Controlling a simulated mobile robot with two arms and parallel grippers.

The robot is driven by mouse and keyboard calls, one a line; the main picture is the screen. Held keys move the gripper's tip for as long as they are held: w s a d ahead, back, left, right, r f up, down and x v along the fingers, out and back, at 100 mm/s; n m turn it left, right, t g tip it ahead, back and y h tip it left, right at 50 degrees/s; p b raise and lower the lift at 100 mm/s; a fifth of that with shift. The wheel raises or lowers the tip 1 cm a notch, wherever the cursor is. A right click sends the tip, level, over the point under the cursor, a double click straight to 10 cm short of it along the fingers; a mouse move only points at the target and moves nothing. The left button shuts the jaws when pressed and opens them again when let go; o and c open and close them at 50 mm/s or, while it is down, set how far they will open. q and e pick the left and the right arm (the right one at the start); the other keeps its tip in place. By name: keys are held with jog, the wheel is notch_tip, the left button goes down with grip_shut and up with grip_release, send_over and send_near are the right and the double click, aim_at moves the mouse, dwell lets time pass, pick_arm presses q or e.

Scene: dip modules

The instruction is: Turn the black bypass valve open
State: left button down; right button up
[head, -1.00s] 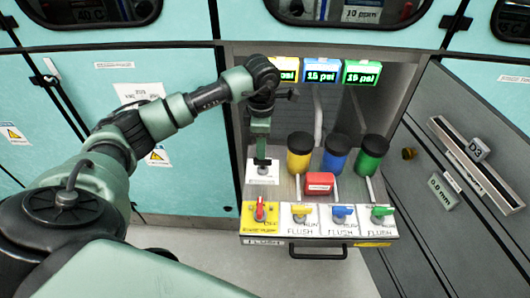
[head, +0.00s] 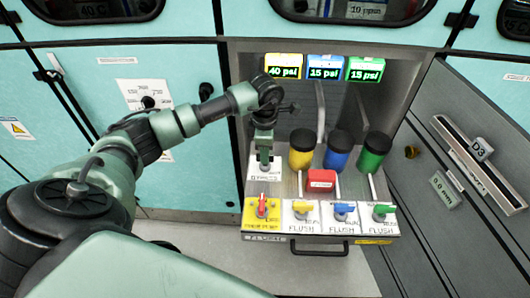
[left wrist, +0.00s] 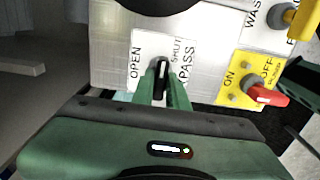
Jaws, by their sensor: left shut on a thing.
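The black bypass valve handle (left wrist: 162,72) sits on a white label marked OPEN and SHUT in the left wrist view. The label reads OPEN on the left and SHUT at the upper right, with the handle between the words. My left gripper (left wrist: 162,98) is shut on the handle, with a green finger on each side. In the head view my left gripper (head: 264,160) reaches down over the white bypass label (head: 256,174) and hides most of the handle. My right gripper is not in view.
A red-handled valve (head: 262,205) on a yellow plate is close in front. Yellow (head: 302,149), blue (head: 337,152) and green (head: 373,154) cylinders and a red block (head: 321,180) stand behind.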

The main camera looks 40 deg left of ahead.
pick_arm(q)
jog(key=shift+n, duration=0.3)
jog(key=n, duration=0.8)
jog(key=shift+r, duration=0.1)
jog(key=n, duration=0.4)
jog(key=shift+n, duration=0.3)
jog(key=shift+w+n+p, duration=0.1)
jog(key=shift+n+p, duration=0.5)
jog(key=shift+n, duration=1.7)
jog(key=c, duration=1.4)
grip_release()
